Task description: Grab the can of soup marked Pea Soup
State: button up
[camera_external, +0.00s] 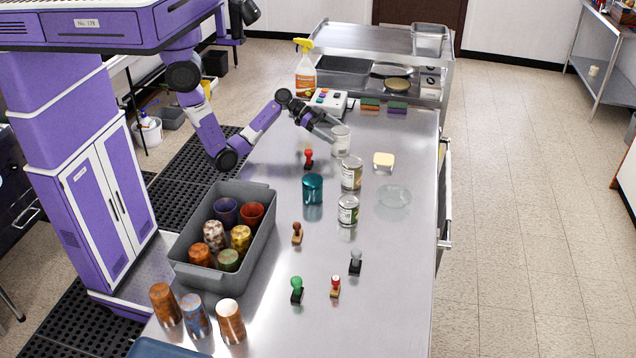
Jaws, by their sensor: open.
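Three light-labelled cans stand upright in a rough row on the steel counter (385,290): a far can (341,142), a middle can (351,175) and a near can (348,211). Their label words are too small to read, so I cannot tell which one is Pea Soup. My gripper (332,129) is open at the far can, with its fingers close to the can's upper left side. I cannot tell whether they touch it or reach around it. The middle and near cans are clear of my gripper.
A teal container (312,189) stands left of the cans; a glass dish (393,196) and yellow-topped block (384,160) lie right. A red stamp (308,159) stands near my arm. A grey bin (223,275) of cups sits left. The counter's near right is clear.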

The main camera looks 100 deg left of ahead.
aim_at(347, 140)
jog(key=shift+p+x, duration=0.6)
jog(key=shift+x, duration=2.5)
grip_shut()
